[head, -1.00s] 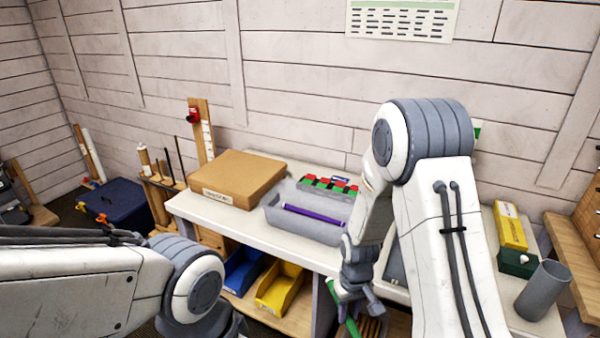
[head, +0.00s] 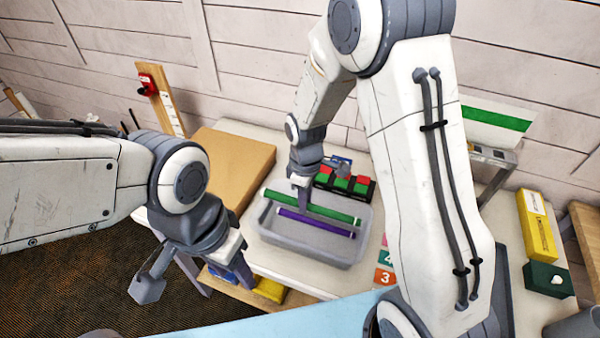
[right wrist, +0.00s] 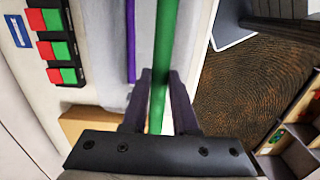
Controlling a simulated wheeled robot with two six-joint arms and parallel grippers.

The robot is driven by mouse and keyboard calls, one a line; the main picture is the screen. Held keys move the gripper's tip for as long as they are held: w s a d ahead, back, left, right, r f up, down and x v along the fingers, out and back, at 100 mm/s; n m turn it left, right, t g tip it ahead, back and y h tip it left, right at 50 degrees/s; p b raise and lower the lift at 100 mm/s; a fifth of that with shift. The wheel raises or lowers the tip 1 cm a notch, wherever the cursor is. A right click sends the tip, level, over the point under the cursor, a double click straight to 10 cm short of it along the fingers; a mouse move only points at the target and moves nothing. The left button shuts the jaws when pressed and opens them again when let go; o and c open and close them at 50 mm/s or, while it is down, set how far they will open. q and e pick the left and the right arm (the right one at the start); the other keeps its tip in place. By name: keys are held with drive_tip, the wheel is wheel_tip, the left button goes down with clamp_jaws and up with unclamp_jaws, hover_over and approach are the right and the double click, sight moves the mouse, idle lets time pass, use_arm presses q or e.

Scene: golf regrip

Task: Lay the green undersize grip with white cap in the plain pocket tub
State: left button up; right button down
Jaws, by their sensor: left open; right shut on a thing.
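The green grip (head: 325,213) is held across the grey plastic tub (head: 300,243), roughly parallel to a purple grip (head: 312,222) lying in it. My right gripper (head: 302,196) is shut on the green grip, nearer its left end. In the right wrist view the green grip (right wrist: 164,60) runs between the fingers, beside the purple grip (right wrist: 131,45). I cannot tell whether the green grip touches the tub, and its white cap is not clear. My left gripper (head: 196,274) is open and empty, left of the tub and in front of the bench.
A cardboard box (head: 228,165) stands left of the tub. A black rack with red and green blocks (head: 345,185) is behind it. Numbered coloured cards (head: 386,277) lie to its right. A yellow box (head: 538,224) and green box (head: 548,279) stand far right.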

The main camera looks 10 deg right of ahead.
drive_tip(key=shift+w+a+r, duration=0.15)
drive_tip(key=shift+w, duration=0.15)
drive_tip(key=shift+d, duration=0.2)
wheel_tip(320, 180, down, 11)
drive_tip(key=b, duration=0.7)
drive_tip(key=shift+b, duration=0.35)
drive_tip(key=c, duration=0.6)
unclamp_jaws()
